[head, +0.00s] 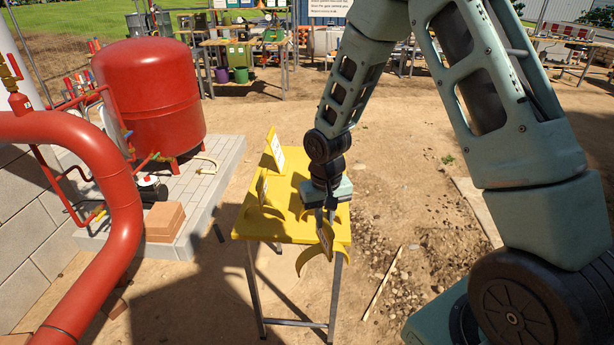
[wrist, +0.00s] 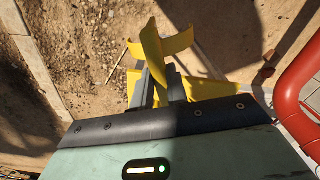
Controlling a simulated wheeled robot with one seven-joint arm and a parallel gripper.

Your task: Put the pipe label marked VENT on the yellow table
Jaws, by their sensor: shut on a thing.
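The yellow table (head: 285,229) stands in the middle of the head view, and part of its top shows in the wrist view (wrist: 212,88). My gripper (head: 327,218) is over its front right part, pointing down. It is shut on a yellow pipe label (head: 325,240) with curved ends, which overlaps the table's front edge in the head view. The held label also shows between the fingers in the wrist view (wrist: 154,50). I cannot read its text or tell whether it touches the table.
A red tank (head: 150,92) and thick red pipe (head: 110,165) stand left of the table, with a cardboard-coloured block (head: 164,222) on the paved plinth (head: 203,185). Bare dirt lies right of the table. Work tables with containers stand far back.

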